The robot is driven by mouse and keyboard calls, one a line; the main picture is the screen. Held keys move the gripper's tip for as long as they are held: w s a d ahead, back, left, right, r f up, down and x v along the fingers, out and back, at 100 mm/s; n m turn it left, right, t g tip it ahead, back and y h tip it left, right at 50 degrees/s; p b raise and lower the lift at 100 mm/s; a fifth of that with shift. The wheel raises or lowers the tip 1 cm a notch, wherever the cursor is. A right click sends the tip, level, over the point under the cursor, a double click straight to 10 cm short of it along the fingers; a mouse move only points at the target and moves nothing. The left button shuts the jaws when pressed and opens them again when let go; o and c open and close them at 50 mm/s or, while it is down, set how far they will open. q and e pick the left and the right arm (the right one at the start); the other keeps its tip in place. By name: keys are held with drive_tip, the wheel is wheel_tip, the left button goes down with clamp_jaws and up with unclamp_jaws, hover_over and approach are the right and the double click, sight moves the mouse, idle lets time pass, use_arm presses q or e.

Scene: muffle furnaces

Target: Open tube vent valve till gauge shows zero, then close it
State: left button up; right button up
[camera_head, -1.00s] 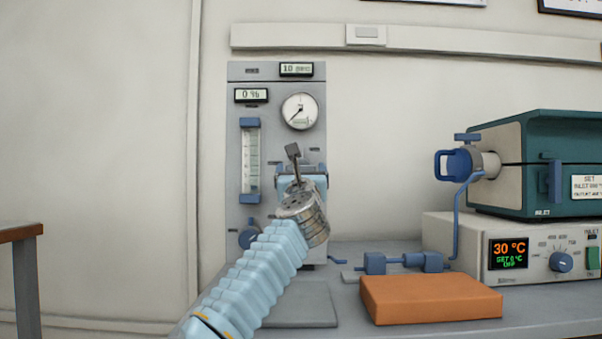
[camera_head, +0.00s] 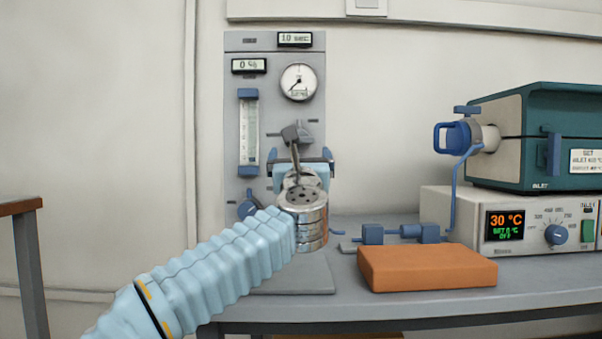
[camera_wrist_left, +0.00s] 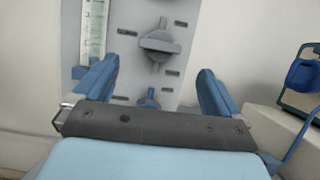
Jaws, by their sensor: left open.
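A grey panel (camera_head: 233,110) stands against the wall and carries a round white gauge (camera_head: 298,81). The gauge needle points to the lower left; its figures are too small to read. In the left wrist view, a grey knob with a bar-shaped handle (camera_wrist_left: 160,42) sits on the panel, with its bar about level; my wrist partly hides it in the head view. My left gripper (camera_head: 300,160) is open and empty in front of the panel. In the wrist view its fingers (camera_wrist_left: 165,68) lie either side of the knob's column, below the knob. Which control is the vent valve cannot be told.
A blue knob (camera_head: 248,208) is low on the panel, below a flow tube (camera_head: 249,135). Blue inline fittings (camera_head: 400,233), an orange block (camera_head: 427,269) and a teal furnace (camera_head: 550,125) on its control box stand to the right on the grey bench.

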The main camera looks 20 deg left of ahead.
use_arm(q)
drive_tip(key=v, duration=0.5)
drive_tip(key=shift+s+d+f, duration=0.15)
drive_tip(key=shift+s, duration=0.2)
